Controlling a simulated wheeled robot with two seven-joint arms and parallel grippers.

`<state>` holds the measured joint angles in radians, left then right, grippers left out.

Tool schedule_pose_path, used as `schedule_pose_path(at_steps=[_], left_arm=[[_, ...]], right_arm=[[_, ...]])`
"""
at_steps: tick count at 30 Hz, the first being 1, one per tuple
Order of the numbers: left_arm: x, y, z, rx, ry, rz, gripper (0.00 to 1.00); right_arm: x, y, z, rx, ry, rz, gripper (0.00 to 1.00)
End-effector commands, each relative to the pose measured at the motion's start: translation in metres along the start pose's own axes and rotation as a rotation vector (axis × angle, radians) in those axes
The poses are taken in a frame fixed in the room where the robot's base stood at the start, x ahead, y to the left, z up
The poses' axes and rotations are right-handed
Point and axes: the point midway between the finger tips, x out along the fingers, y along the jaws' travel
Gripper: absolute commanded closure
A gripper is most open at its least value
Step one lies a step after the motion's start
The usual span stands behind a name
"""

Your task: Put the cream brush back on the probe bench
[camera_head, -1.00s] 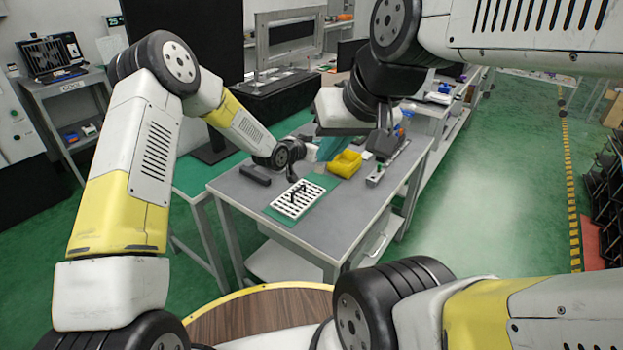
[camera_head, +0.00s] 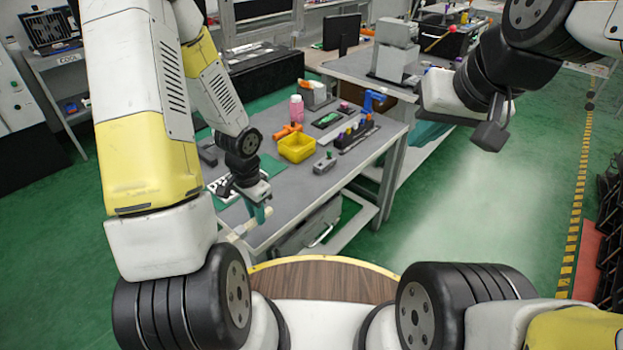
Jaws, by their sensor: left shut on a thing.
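The cream brush (camera_head: 243,230) shows as a pale, slim piece at the front left edge of the grey probe bench (camera_head: 290,196). My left gripper (camera_head: 259,213), with teal fingers, points down and is shut on the brush. The brush is tilted; its far end is partly hidden by my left arm, and I cannot tell whether it touches the bench. My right gripper (camera_head: 430,133) is held off to the right, beyond the bench's right edge. Its teal fingers are mostly hidden under the wrist, so its opening is unclear.
On the bench are a white slotted tray (camera_head: 222,187), a yellow bin (camera_head: 297,148), a pink bottle (camera_head: 296,108), a small grey block with a knob (camera_head: 324,163) and a dark rack (camera_head: 357,134). The bench's front middle is clear. Another bench stands behind.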

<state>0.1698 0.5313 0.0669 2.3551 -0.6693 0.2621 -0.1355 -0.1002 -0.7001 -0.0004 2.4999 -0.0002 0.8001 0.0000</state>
Motion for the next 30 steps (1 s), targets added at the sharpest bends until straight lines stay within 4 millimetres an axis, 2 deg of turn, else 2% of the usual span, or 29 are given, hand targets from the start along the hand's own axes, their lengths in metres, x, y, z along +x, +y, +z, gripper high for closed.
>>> schedule_pose_path(at_steps=[2, 5, 15, 18, 27, 30], left_arm=[[0.000, -0.002, 0.004, -0.005, -0.013, -0.001, 1.00], [0.002, -0.009, -0.010, -0.006, -0.017, -0.001, 1.00], [0.015, -0.044, -0.094, -0.007, -0.013, 0.000, 1.00], [0.018, -0.051, -0.113, -0.007, -0.014, 0.000, 1.00], [0.020, -0.061, -0.137, -0.006, -0.014, -0.001, 1.00], [0.034, -0.061, -0.136, -0.005, -0.018, 0.001, 1.00]], right_arm=[[0.000, 0.000, 0.000, 0.000, 0.000, 0.000, 1.00], [0.000, 0.000, 0.000, 0.000, 0.000, 0.000, 1.00], [0.000, 0.000, 0.000, 0.000, 0.000, 0.000, 1.00], [0.000, 0.000, 0.000, 0.000, 0.000, 0.000, 1.00], [0.000, 0.000, 0.000, 0.000, 0.000, 0.000, 1.00], [0.000, 0.000, 0.000, 0.000, 0.000, 0.000, 1.00]])
